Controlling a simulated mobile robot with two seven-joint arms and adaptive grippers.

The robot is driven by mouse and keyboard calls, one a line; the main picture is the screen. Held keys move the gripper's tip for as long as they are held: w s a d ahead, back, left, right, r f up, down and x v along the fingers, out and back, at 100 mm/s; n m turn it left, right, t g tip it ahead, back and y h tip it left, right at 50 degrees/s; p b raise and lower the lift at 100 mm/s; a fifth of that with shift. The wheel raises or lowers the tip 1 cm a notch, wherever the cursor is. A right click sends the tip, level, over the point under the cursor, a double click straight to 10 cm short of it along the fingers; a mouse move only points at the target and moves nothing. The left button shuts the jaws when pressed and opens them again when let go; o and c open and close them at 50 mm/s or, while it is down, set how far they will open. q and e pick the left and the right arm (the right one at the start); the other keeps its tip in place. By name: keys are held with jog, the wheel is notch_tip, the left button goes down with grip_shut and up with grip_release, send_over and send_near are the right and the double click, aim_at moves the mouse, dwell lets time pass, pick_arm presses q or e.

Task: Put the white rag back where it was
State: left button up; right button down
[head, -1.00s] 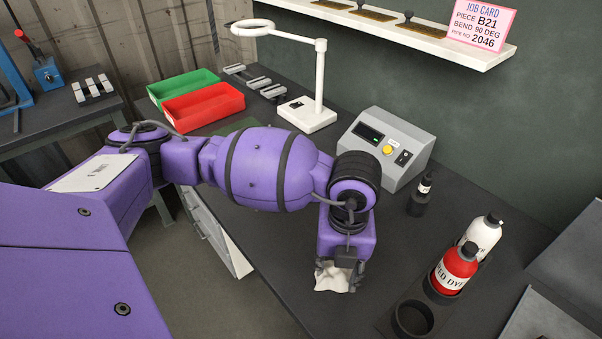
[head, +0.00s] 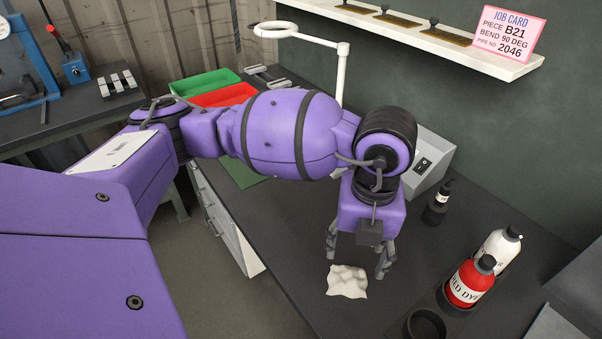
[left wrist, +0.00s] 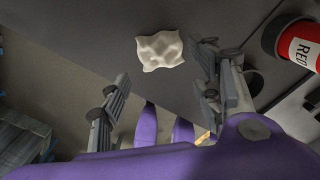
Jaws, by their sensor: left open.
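The white rag (head: 347,281) lies crumpled on the dark bench top near its front edge. It also shows in the left wrist view (left wrist: 160,50), a little beyond the fingers and apart from them. My left gripper (head: 357,262) is open and empty, above and just behind the rag in the head view. Its two spread fingers show in the left wrist view (left wrist: 160,92). My right gripper is not in view.
A red dye bottle (head: 470,282) and a white bottle (head: 499,252) stand to the right, near an empty round holder (head: 426,325). A small black bottle (head: 438,203) and a grey control box (head: 431,165) stand farther back. Bare bench lies between rag and bottles.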

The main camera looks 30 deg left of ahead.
pick_arm(q)
notch_tip(320, 180, up, 4)
jog(key=shift+d+r, duration=0.1)
jog(key=shift+r, duration=0.05)
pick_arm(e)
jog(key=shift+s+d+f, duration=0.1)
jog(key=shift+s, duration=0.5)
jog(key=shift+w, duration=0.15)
